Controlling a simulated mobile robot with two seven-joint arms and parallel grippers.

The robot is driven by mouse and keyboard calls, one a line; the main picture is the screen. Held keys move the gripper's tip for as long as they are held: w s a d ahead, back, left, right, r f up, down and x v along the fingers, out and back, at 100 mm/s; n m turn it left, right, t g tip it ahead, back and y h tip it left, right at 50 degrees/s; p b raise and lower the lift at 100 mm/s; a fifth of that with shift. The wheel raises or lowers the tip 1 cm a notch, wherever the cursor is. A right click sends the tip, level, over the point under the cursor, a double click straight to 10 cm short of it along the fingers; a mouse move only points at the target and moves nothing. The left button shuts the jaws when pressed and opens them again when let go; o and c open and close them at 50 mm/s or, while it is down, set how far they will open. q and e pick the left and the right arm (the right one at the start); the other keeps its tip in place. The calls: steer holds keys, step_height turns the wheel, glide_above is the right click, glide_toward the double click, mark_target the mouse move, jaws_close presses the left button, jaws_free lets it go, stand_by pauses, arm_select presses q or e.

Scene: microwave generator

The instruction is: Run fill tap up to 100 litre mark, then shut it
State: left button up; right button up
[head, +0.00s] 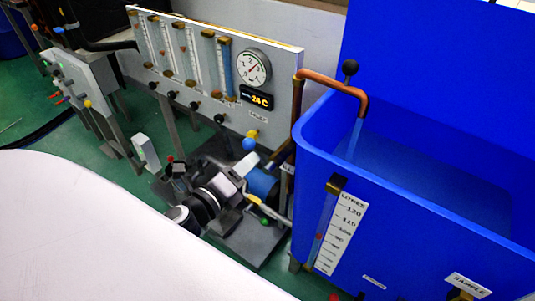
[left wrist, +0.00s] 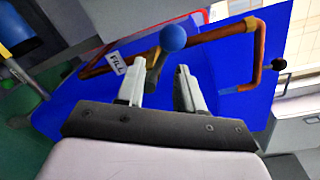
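The fill tap's blue ball knob (head: 250,144) shows beside the copper pipe near the tank. In the left wrist view the knob (left wrist: 173,38) is just beyond my left gripper's fingertips, near a FILL label (left wrist: 116,62). My left gripper (left wrist: 167,68) is open, with a clear gap between its fingers and nothing held. In the head view the left gripper (head: 243,170) is just below the knob. A blue stream (head: 355,138) runs from the copper spout (head: 335,83) into the blue tank (head: 420,200). The litre scale (head: 341,235) is on the tank's front; its level is too small to read surely. My right gripper is out of view.
A grey panel with flow tubes, a round dial (head: 253,67) and a 24 C display (head: 256,98) stands behind. A pump and pipes crowd the floor around my gripper. A yellow knob (head: 253,134) is close by.

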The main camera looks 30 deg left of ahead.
arm_select(q)
steer(key=w+m+h, duration=0.5)
steer(key=w+m, duration=0.1)
steer(key=shift+w+d, duration=0.15)
steer(key=shift+w, duration=0.15)
stand_by(0.6)
steer(key=shift+r, duration=0.1)
jaws_close()
steer(key=shift+r, duration=0.1)
